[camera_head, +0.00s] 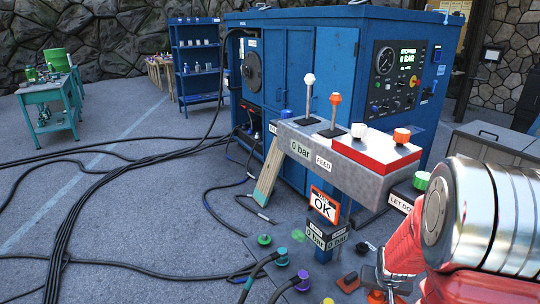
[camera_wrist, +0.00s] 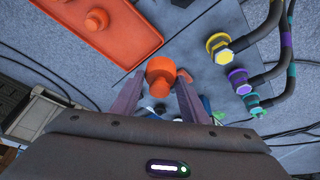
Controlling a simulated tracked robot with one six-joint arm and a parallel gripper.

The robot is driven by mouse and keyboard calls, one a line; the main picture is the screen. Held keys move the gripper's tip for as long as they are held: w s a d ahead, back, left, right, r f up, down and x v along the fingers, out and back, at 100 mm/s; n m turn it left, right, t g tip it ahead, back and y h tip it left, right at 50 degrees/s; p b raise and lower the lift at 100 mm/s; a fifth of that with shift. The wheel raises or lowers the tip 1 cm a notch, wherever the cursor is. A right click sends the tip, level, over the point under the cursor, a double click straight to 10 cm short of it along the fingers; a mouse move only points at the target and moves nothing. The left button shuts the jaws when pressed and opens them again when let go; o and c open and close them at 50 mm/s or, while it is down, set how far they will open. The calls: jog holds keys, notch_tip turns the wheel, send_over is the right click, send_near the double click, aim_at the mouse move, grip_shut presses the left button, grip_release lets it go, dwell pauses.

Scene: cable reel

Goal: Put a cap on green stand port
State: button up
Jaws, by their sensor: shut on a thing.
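My gripper (camera_wrist: 157,92) is shut on an orange cap (camera_wrist: 160,72), which sits between the two fingers in the wrist view. In the head view my gripper (camera_head: 384,285) is low on the right, above the ground plate and partly cut by the frame. A green fitting (camera_head: 264,239) stands on the plate's far left side, and a brighter green, blurry spot (camera_head: 298,236) lies to its right. I cannot tell which is the green stand port. Both are well left of my gripper and apart from it. Neither is clear in the wrist view.
Hoses end in teal (camera_head: 282,256), purple (camera_head: 302,279) and yellow (camera_wrist: 217,43) fittings on the plate. An orange tray (camera_wrist: 125,38) holds another orange cap (camera_wrist: 96,19).

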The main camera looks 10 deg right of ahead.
jog(key=w+a+r+n, duration=0.1)
jog(key=w+a, duration=0.1)
jog(key=a, duration=0.1)
jog(key=w+a+r, duration=0.1)
jog(key=w+a, duration=0.1)
jog(key=a, duration=0.2)
jog(key=w+a+r+n+y, duration=0.1)
jog(key=w+a+r, duration=0.1)
jog(key=a, duration=0.1)
jog(key=shift+w+a+n, duration=0.3)
jog(key=shift+a, duration=0.05)
jog(key=w+a+r+n, duration=0.1)
jog(key=a, duration=0.3)
jog(key=w+a+r+n+y, duration=0.1)
jog(key=a+r, duration=0.1)
jog(key=a, duration=0.3)
jog(key=w+a+r+n, duration=0.1)
jog(key=a+r, duration=0.1)
jog(key=a, duration=0.3)
jog(key=shift+w+a, duration=0.15)
jog(key=shift+w, duration=0.15)
jog(key=shift+s+f, duration=0.1)
jog(key=shift+s, duration=0.05)
